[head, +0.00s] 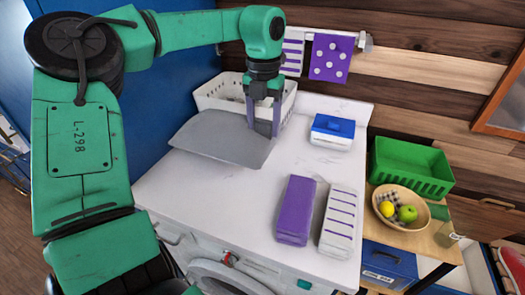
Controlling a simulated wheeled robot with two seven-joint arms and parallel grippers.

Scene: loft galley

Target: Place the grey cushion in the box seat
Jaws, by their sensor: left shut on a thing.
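A flat grey slab with rounded corners (215,137), which looks like the grey cushion, is over the back left of the white worktop (200,195). My left gripper (264,128) points down at its right part and is shut on it. The slab looks nearly flat; I cannot tell whether it touches the worktop. I cannot make out a box seat in this view. My right gripper is not in view.
A white slotted basket (208,97) stands behind the slab. A blue-and-white box (332,131), a purple folded cloth (295,210) and a striped one (338,222) lie on the worktop. Right are a green crate (410,168) and a fruit bowl (417,222).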

